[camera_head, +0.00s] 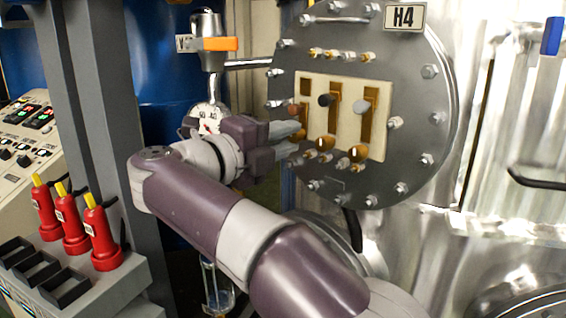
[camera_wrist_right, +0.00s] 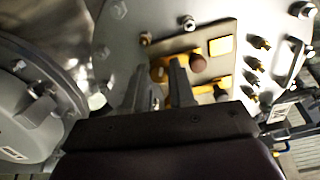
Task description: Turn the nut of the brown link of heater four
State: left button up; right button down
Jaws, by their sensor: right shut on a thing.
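The round grey flange marked H4 (camera_head: 415,110), heater four, carries a cream panel (camera_head: 345,96) with three brass links. The brown link has a brown knob (camera_head: 294,109) at the panel's left; its knob also shows in the right wrist view (camera_wrist_right: 198,62). My right gripper (camera_head: 294,136) reaches in from the left at the lower end of this link. It is shut on the nut there, which its fingers mostly hide. Some brass shows between the fingers in the right wrist view (camera_wrist_right: 158,73). My left gripper is not in view.
The black-knobbed link (camera_head: 327,100) and white-knobbed link (camera_head: 362,106) stand close to the right. Several bolts ring the flange. Red cylinders (camera_head: 72,224) stand at lower left.

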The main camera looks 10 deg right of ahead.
jog(key=m+b, duration=0.3)
jog(key=shift+f+m, duration=0.15)
jog(key=shift+m, duration=0.25)
jog(key=m+b, duration=0.2)
jog(key=shift+m, duration=0.4)
jog(key=shift+s+d+r+m+b, duration=0.15)
jog(key=shift+m+b, duration=0.45)
jog(key=shift+m, duration=0.85)
jog(key=shift+w+a+r+m+b, duration=0.1)
jog(key=shift+r+m+b, duration=0.35)
jog(key=shift+m, duration=1)
jog(key=shift+f, duration=0.15)
jog(key=c, duration=0.9)
grip_release()
jog(key=shift+d+f, duration=0.1)
jog(key=shift+c, duration=0.2)
